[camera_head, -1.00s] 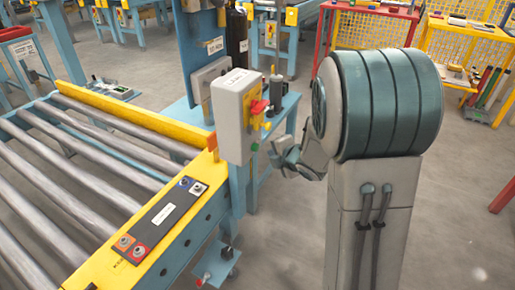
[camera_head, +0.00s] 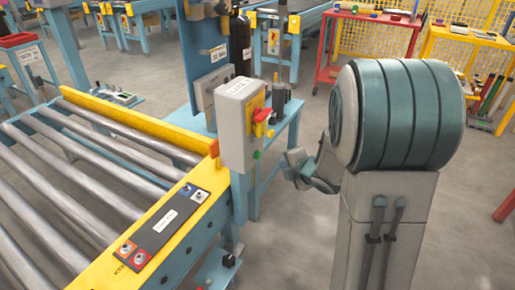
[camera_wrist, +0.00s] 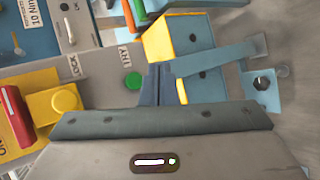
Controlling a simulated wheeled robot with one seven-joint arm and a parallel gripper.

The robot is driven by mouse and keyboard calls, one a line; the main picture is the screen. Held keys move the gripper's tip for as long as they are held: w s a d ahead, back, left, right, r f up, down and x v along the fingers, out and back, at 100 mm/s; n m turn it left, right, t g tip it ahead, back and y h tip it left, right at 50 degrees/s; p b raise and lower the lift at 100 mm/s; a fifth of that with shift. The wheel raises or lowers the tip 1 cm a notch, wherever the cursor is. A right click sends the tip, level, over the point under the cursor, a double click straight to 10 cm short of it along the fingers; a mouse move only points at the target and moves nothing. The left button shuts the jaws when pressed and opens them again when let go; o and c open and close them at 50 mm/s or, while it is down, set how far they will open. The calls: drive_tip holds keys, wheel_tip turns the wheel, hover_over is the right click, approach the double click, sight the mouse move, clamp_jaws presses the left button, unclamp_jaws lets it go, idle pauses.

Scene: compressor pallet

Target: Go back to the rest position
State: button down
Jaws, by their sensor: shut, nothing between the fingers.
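My gripper (camera_wrist: 158,85) shows in the wrist view with its fingers together and nothing between them. In the head view, part of my arm's end shows beside the grey control box, with a gap between them; its fingertips are hard to make out there. The grey control box (camera_head: 233,135) has a yellow plate with a red switch (camera_head: 262,116) and a green button (camera_head: 257,155). In the wrist view the green button (camera_wrist: 133,80) is just left of my fingers, and the red handle (camera_wrist: 15,117) is at the left edge.
A roller conveyor (camera_head: 120,258) with yellow rails fills the left. A blue stand (camera_head: 292,108) is behind the control box. A red cart (camera_head: 372,18) and a yellow table (camera_head: 470,35) stand at the back right. The floor (camera_head: 300,235) between conveyor and arm is clear.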

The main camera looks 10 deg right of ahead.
drive_tip(key=s+d+r+m+g+h+p, duration=0.1)
drive_tip(key=s+d+r+m+h+p, duration=0.2)
drive_tip(key=r+m+p, duration=0.45)
drive_tip(key=s+d+r+m+g+h+p, duration=0.15)
drive_tip(key=s+r+m+p, duration=0.3)
drive_tip(key=r, duration=0.55)
drive_tip(key=s+a+r+m+g+p, duration=0.2)
drive_tip(key=s+r+m+p, duration=0.3)
drive_tip(key=s, duration=0.4)
drive_tip(key=s+a+r+m+g+p, duration=0.3)
drive_tip(key=s+r+m+p, duration=0.3)
drive_tip(key=s+r+p, duration=0.1)
drive_tip(key=shift+s+a+r+m+g, duration=0.35)
drive_tip(key=shift+s+r, duration=0.5)
drive_tip(key=shift+s, duration=0.15)
drive_tip(key=shift+a+y, duration=0.1)
drive_tip(key=shift+y, duration=0.15)
